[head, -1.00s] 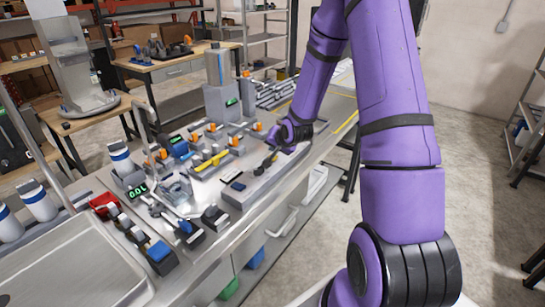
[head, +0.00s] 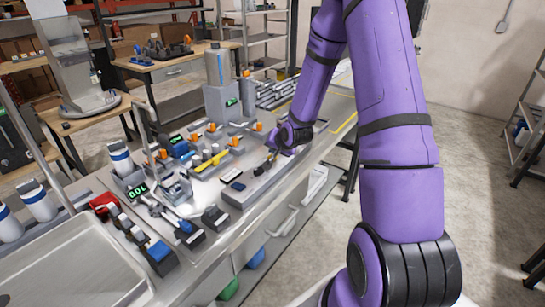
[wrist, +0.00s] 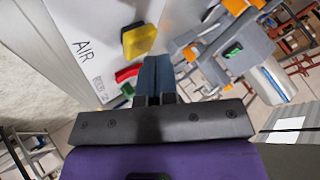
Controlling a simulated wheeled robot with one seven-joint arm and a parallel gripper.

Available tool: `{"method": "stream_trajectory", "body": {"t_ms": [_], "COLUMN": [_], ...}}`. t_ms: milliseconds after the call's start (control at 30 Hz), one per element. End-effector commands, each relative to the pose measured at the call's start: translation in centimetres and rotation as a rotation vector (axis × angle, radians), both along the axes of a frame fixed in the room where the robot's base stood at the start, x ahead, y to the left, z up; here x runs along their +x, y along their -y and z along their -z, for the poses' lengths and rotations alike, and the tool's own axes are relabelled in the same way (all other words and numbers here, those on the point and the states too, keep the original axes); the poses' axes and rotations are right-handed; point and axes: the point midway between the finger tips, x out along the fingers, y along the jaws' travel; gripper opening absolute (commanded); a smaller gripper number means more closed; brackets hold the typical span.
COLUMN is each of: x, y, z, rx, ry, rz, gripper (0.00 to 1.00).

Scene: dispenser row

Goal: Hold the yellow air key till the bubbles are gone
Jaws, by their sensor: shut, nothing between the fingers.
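The yellow air key (wrist: 139,40) is a chunky yellow block on a pale panel marked AIR (wrist: 82,50) in the wrist view. My gripper (wrist: 155,62) has its two dark fingers shut together and empty. Its tips show just below and to the right of the key; I cannot tell whether they touch it. In the head view my gripper (head: 268,160) is over the near side of the bench, by a grey box, and I cannot make out the key there. No bubbles can be made out in either view.
A clear vessel (head: 178,188) and a green-lit display (head: 138,191) stand left on the bench (head: 240,215). Orange-topped valves and a yellow bar (head: 211,162) lie behind. A red piece (wrist: 127,73) is close left of the fingers. A steel sink (head: 75,270) is nearest left.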

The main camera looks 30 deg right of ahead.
Motion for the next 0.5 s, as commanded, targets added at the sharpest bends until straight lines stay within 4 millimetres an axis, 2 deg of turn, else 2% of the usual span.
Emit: {"method": "stream_trajectory", "body": {"t_ms": [500], "x": [0.01], "y": [-0.01], "z": [0.53], "rx": [0.0], "ry": [0.0], "rz": [0.0], "gripper": [0.0]}}
